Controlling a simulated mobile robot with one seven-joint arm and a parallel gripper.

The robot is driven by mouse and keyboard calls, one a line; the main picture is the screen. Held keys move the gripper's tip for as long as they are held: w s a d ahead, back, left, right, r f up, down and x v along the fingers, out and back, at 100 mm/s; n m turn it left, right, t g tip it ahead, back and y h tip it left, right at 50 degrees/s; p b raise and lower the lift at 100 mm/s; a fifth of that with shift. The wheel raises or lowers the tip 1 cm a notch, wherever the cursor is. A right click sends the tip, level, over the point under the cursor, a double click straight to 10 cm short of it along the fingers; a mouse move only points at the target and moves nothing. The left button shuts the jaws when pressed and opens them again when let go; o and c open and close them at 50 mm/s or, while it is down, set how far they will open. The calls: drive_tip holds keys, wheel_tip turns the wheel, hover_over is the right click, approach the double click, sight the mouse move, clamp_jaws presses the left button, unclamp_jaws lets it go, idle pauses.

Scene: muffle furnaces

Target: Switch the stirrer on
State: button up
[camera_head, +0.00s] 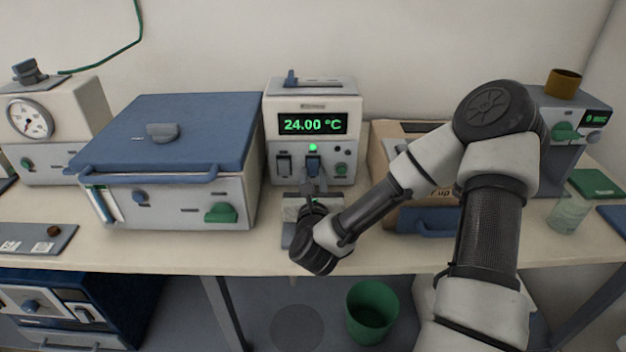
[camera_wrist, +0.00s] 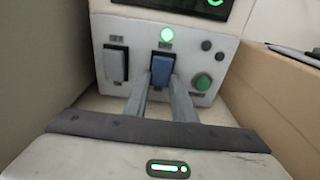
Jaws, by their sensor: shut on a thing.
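The control unit (camera_head: 312,101), a pale box with a blue top handle and a green 24.00 °C display, stands at the back middle. A green lamp (camera_wrist: 167,34) above the blue switch is lit. My gripper (camera_wrist: 161,84) is at the blue switch, its two fingers shut on it from either side. In the head view my gripper (camera_head: 314,180) partly hides the switch. The switch labels are too small to read.
A blue-lidded furnace (camera_head: 170,130) stands close on the left, and an open wooden box (camera_head: 382,170) close on the right. A green round button (camera_wrist: 202,82) sits right of my fingers. A green bin (camera_head: 371,310) stands below the bench.

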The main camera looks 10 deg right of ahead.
drive_tip(key=o, duration=1.1)
drive_tip(key=shift+c, duration=0.2)
drive_tip(key=shift+s, duration=0.1)
